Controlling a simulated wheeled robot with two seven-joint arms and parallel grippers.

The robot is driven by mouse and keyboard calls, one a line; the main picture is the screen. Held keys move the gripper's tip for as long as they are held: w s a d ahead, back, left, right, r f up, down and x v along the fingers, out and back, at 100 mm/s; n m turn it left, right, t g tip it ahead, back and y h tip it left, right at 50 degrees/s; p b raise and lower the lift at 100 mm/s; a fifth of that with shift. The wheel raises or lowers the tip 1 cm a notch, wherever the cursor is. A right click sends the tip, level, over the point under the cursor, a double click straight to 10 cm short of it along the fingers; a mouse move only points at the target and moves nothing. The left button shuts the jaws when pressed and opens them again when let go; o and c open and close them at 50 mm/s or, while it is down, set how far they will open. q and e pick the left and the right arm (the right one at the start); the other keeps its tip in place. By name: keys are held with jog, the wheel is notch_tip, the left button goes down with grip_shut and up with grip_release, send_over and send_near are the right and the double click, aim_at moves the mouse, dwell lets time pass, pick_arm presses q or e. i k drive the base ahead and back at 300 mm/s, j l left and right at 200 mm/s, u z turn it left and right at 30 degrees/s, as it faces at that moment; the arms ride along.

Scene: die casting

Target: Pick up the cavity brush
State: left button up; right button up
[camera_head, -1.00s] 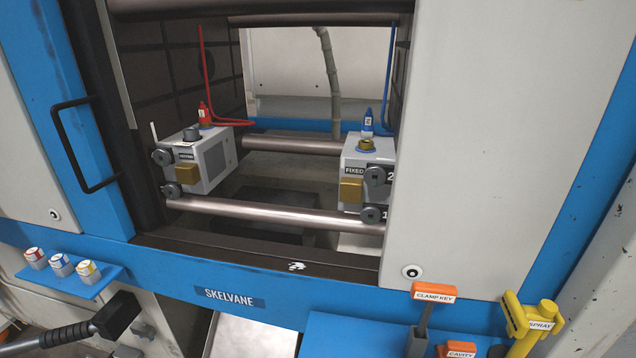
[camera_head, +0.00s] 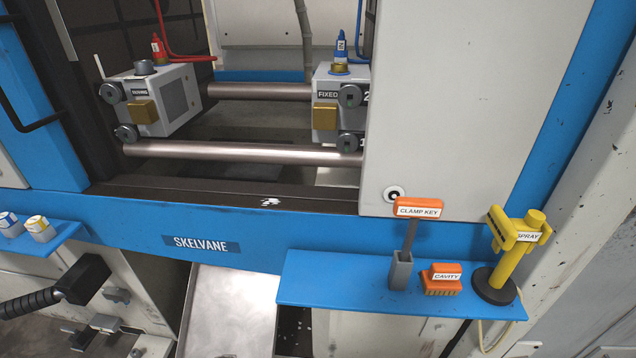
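The cavity brush (camera_head: 442,287) is a small orange block with a white CAVITY label and ridged sides. It sits on the blue shelf (camera_head: 330,287) at the lower right of the head view, between the clamp key and the yellow spray tool. It is fully in sight, with nothing touching it from above.
An orange-topped clamp key (camera_head: 418,208) stands in a grey holder left of the brush. A yellow spray tool (camera_head: 513,255) stands on a dark round base to its right. A white machine panel (camera_head: 470,100) rises behind. The shelf's left part is clear.

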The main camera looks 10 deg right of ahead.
aim_at(441, 280)
jog(key=l+z, duration=0.15)
jog(key=z, duration=0.35)
jog(key=l+z, duration=0.2)
jog(key=z, duration=0.25)
